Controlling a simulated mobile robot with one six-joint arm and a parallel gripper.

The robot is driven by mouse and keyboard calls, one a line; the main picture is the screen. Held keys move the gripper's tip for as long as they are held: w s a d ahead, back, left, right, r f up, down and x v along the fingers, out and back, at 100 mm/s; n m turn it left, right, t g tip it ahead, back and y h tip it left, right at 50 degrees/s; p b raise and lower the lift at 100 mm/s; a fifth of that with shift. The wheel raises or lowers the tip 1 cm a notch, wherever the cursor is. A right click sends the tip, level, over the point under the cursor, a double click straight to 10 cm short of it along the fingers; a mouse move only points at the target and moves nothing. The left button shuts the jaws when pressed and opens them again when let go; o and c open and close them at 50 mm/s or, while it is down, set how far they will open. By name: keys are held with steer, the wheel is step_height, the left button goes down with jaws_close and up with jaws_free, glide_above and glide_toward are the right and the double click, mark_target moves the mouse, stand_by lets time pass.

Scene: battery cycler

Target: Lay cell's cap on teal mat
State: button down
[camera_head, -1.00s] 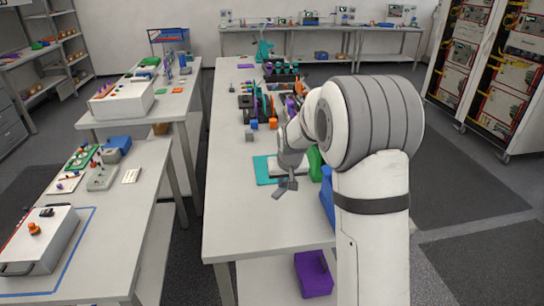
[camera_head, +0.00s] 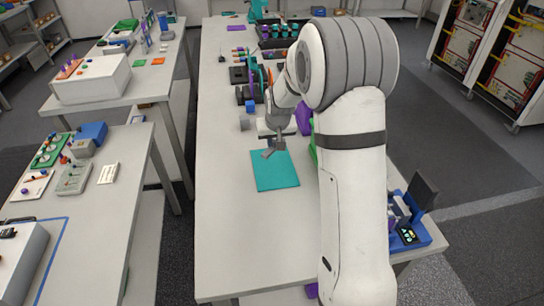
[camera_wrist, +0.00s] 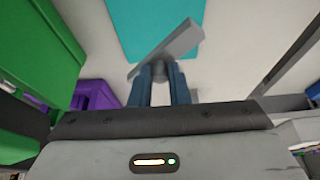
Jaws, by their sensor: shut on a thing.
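The teal mat (camera_head: 276,176) lies flat and bare on the long bench, and its edge also shows at the top of the wrist view (camera_wrist: 145,22). My gripper (camera_head: 274,146) is over the mat's far edge. In the wrist view its two blue fingers (camera_wrist: 160,74) are shut on a grey piece with a flat bar (camera_wrist: 178,42), which I take to be the cell's cap. The bar sticks out beyond the fingertips and overlaps the mat in the picture. The height above the mat is hard to tell. I cannot make out the cell itself.
A blue block (camera_head: 249,106) and a grey cylinder (camera_head: 244,124) stand beyond the mat. A green item (camera_wrist: 45,45) and a purple item (camera_wrist: 94,95) are close on the left of the wrist view. A blue device (camera_head: 418,238) is at the right. Bench left of and nearer than the mat is clear.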

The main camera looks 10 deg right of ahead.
mark_target(274, 147)
step_height(274, 147, down, 4)
steer(key=shift+w+r+p, duration=0.1)
steer(key=shift+w+p, duration=0.05)
steer(key=shift+p, duration=0.15)
steer(key=shift+f+p, duration=0.35)
steer(key=shift+f, duration=1.6)
steer(key=shift+s+r, duration=0.1)
steer(key=shift+s, duration=0.1)
steer(key=shift+f, duration=0.2)
steer(key=c, duration=1.4)
jaws_free()
steer(key=shift+r, duration=0.2)
